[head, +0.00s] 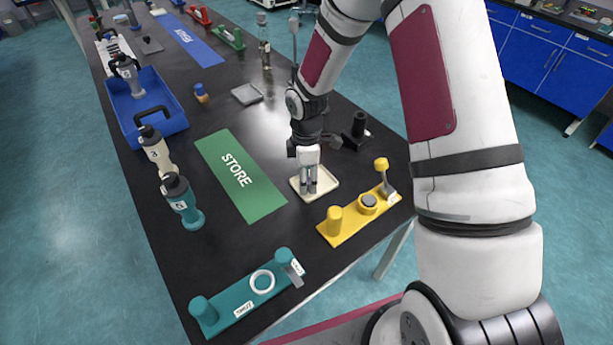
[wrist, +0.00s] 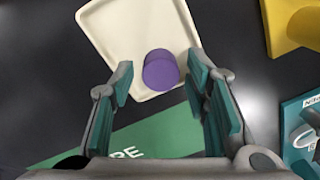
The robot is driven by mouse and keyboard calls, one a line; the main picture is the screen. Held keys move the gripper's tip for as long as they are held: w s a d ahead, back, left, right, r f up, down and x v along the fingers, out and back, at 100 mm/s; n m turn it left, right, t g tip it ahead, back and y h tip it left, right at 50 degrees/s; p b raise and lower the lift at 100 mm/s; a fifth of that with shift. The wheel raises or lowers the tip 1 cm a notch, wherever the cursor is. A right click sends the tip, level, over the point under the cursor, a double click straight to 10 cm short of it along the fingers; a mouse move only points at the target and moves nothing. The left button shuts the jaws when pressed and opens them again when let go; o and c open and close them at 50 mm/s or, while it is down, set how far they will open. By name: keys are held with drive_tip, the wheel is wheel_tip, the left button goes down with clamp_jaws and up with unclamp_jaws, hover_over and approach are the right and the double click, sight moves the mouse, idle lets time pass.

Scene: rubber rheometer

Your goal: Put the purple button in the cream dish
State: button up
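The cream dish (head: 330,184) is a shallow square tray near the right edge of the black table. It also shows in the wrist view (wrist: 112,35). The purple button (wrist: 160,72), a short cylinder, is in the dish near its lower edge in the wrist view. In the head view the button is hidden by my gripper (head: 309,185), which points down over the dish. In the wrist view my gripper (wrist: 162,75) is open, its teal finger pads on either side of the button with a gap at each side.
The green STORE mat (head: 238,175) lies left of the dish. A yellow fixture (head: 345,226) stands close in front, and a teal fixture (head: 240,300) nearer the front. A black stand (head: 357,128) is behind the dish. Bottles and a blue tray (head: 150,105) line the left edge.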

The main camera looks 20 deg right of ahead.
drive_tip(key=s+d+r+m+t+h, duration=0.1)
drive_tip(key=s+r+m, duration=0.1)
drive_tip(key=r, duration=0.9)
drive_tip(key=s+r+m, duration=0.2)
drive_tip(key=s+r, duration=0.1)
drive_tip(key=r, duration=0.8)
drive_tip(key=s+r+m+t, duration=0.2)
drive_tip(key=s+r+m, duration=0.4)
drive_tip(key=s, duration=0.4)
drive_tip(key=s+r+m+t+y, duration=0.1)
drive_tip(key=s+r+m, duration=0.4)
drive_tip(key=s, duration=0.5)
drive_tip(key=shift+s+d+r+m+t, duration=0.15)
drive_tip(key=shift+d+r+m+t, duration=0.25)
drive_tip(key=shift+t, duration=0.2)
